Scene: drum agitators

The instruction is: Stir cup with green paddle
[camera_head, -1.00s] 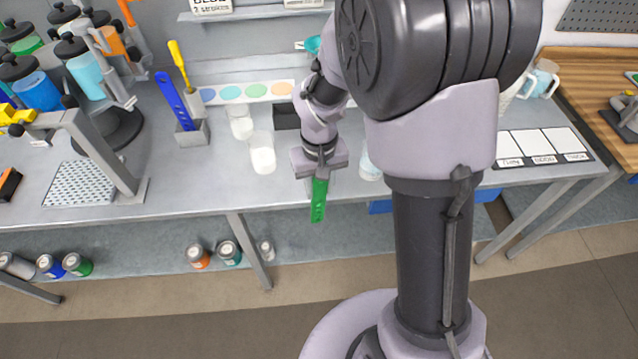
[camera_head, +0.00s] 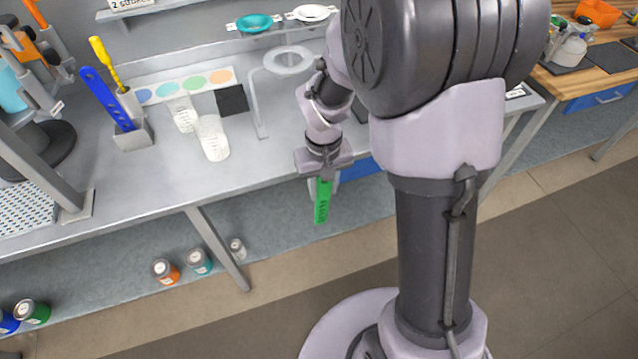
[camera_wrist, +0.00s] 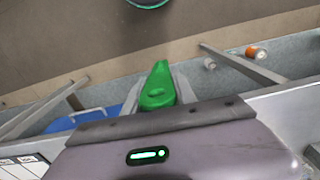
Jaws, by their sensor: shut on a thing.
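My gripper (camera_head: 323,175) is shut on the green paddle (camera_head: 322,205). The paddle hangs down past the front edge of the bench, with nothing under its tip but the lower shelf and floor. In the wrist view the paddle (camera_wrist: 157,88) sits between the two grey fingers. Two clear cups with pale contents stand on the bench left of my gripper, a nearer, larger cup (camera_head: 212,138) and a smaller cup (camera_head: 183,114) behind it. The paddle is apart from both cups.
A holder (camera_head: 133,136) with a blue paddle (camera_head: 107,99) and yellow tool stands left of the cups. A dark square pad (camera_head: 232,99) lies between. Paint cans (camera_head: 166,271) sit on the lower shelf.

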